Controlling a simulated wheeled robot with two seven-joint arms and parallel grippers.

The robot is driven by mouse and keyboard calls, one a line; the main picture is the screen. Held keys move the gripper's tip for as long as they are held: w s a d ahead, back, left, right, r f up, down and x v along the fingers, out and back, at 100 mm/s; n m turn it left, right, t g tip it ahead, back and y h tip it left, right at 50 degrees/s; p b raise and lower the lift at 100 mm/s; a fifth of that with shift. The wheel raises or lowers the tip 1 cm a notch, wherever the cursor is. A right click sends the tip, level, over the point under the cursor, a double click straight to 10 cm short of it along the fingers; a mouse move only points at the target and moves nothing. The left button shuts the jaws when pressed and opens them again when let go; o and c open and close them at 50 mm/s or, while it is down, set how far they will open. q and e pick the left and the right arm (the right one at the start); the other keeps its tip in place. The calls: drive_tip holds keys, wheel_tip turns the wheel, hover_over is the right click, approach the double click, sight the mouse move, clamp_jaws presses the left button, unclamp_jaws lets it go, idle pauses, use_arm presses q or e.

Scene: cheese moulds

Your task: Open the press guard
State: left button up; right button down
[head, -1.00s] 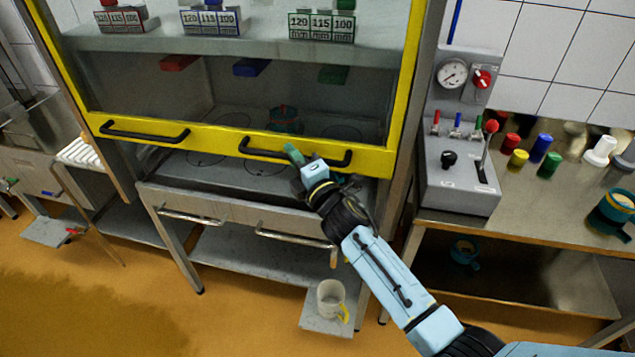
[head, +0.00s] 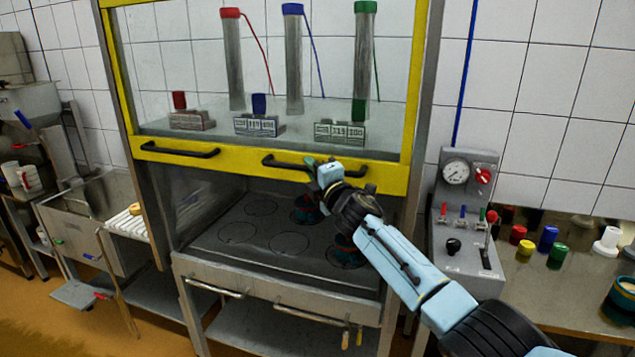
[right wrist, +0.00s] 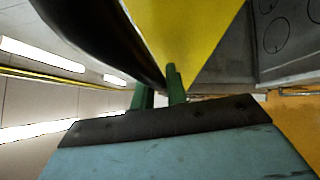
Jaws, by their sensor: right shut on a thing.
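The press guard (head: 231,160) is a clear pane in a yellow frame with two black bar handles along its lower edge. It is partly raised, and the press bed (head: 215,245) with its ring marks shows open below it. My right gripper (head: 316,167) is at the right black handle (head: 283,163), shut on it. In the right wrist view its green fingers (right wrist: 158,92) are at the dark handle (right wrist: 100,35), beside the yellow frame (right wrist: 185,35). Teal moulds (head: 307,209) stand on the bed, one partly hidden by my arm. My left gripper is not in view.
A control box (head: 466,250) with a gauge and levers stands right of the press, by a bench (head: 590,290) with coloured caps. Red, blue and green press cylinders (head: 294,70) hang behind the pane. A sink unit (head: 75,235) stands at left.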

drive_tip(key=shift+r, duration=0.35)
drive_tip(key=c, duration=1.4)
unclamp_jaws()
drive_tip(key=shift+a+f, duration=0.1)
drive_tip(key=shift+s+f, duration=0.1)
drive_tip(key=p+v, duration=0.1)
drive_tip(key=v, duration=1.2)
drive_tip(key=shift+p, duration=0.35)
